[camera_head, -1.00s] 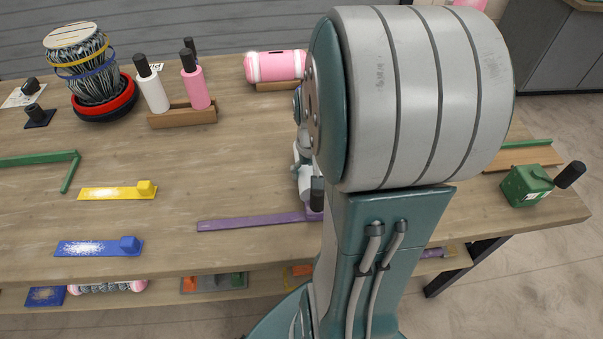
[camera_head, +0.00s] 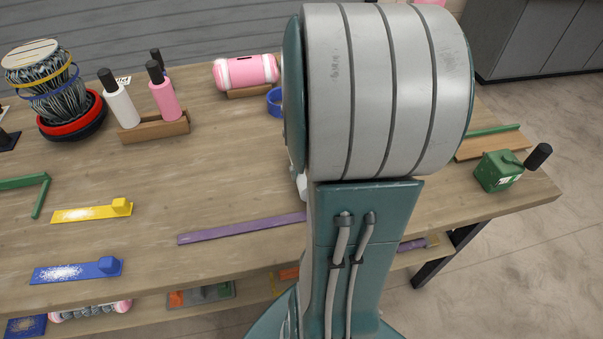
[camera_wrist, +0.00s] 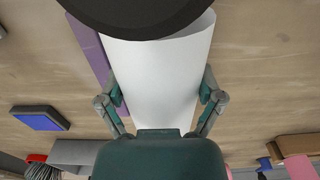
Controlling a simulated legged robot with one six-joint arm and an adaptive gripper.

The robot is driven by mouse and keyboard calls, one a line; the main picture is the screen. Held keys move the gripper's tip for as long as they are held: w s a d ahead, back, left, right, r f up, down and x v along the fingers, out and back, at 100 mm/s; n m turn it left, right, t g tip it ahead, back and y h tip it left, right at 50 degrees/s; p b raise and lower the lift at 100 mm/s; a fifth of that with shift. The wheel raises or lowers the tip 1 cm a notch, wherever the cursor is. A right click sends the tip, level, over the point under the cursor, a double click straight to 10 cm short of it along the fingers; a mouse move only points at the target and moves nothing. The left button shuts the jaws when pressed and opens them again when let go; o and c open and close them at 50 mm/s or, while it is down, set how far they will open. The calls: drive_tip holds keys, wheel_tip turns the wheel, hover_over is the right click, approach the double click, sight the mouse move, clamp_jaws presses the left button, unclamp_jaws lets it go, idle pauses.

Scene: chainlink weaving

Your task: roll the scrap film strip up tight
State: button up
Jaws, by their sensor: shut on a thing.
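My gripper (camera_wrist: 160,92) shows in the wrist view, its two fingers shut on the sides of a smooth white piece (camera_wrist: 158,65). The piece looks like a curved sheet or tube, with a thin curled edge at its upper right; I cannot tell if it is the film strip. A black rounded part covers its far end. A long flat purple strip (camera_head: 240,229) lies on the table, its right end hidden behind my arm in the head view. It also shows behind the white piece in the wrist view (camera_wrist: 90,50). My arm hides the gripper in the head view.
Yellow (camera_head: 92,211) and blue (camera_head: 75,270) pieces lie at left. A wooden rack (camera_head: 155,128) holds white and pink bottles. A drum (camera_head: 48,80), pink roll (camera_head: 245,71) and blue ring (camera_head: 275,102) stand farther back. A green box (camera_head: 498,172) is near the right edge.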

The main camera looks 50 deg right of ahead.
drive_tip(key=shift+s+d, duration=0.35)
drive_tip(key=shift+d, duration=0.15)
drive_tip(key=o, duration=1.1)
drive_tip(key=shift+c, duration=0.2)
wheel_tip(320, 180, up, 12)
drive_tip(key=a+r+n+t, duration=0.2)
drive_tip(key=a+n, duration=0.1)
drive_tip(key=a, duration=0.9)
drive_tip(key=a+r+n+t, duration=0.2)
drive_tip(key=a+n+t, duration=0.1)
drive_tip(key=a, duration=0.9)
drive_tip(key=shift+w+n+t, duration=0.3)
drive_tip(key=shift+w+n, duration=0.05)
drive_tip(key=shift+n, duration=0.25)
